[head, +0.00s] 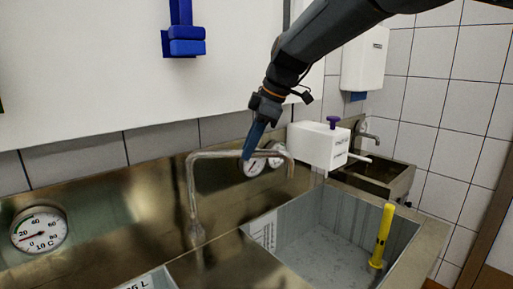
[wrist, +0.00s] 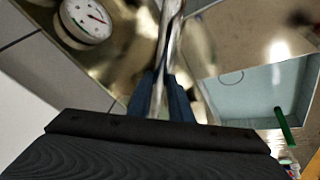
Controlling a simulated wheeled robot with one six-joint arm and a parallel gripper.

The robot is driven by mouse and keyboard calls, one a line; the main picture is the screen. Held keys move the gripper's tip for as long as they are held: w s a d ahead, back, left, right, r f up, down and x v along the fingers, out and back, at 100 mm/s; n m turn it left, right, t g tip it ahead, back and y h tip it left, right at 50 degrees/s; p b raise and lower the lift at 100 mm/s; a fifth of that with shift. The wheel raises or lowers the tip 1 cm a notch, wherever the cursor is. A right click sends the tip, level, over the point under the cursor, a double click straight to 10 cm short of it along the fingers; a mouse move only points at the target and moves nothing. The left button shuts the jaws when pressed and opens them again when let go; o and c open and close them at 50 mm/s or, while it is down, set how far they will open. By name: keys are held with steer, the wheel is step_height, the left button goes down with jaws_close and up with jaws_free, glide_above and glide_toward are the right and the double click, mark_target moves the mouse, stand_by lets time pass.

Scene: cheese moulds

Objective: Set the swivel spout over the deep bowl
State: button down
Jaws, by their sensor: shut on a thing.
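The swivel spout (head: 225,155) is a bent metal pipe that rises from the sink's back ledge, runs level to the right and ends in a short downturn. My gripper (head: 250,155) is shut on its level part; in the wrist view the pipe (wrist: 171,30) passes between my blue fingers (wrist: 162,95). The downturned end shows near the back edge of the right bowl (head: 335,215); I cannot tell whether it is over it. A left bowl (head: 150,281) shows only at the bottom edge. I cannot tell from the pictures which bowl is deep.
A yellow upright stick (head: 383,237) stands in the right bowl. Round dial gauges (head: 39,230) sit on the backsplash. A white box with a purple knob (head: 318,145) stands behind the right bowl, with a smaller basin (head: 377,176) beyond. A blue holder (head: 183,42) hangs above.

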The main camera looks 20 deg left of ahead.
steer(key=c, duration=1.6)
jaws_free()
steer(key=shift+b+v, duration=0.95)
steer(key=shift+v, duration=2.95)
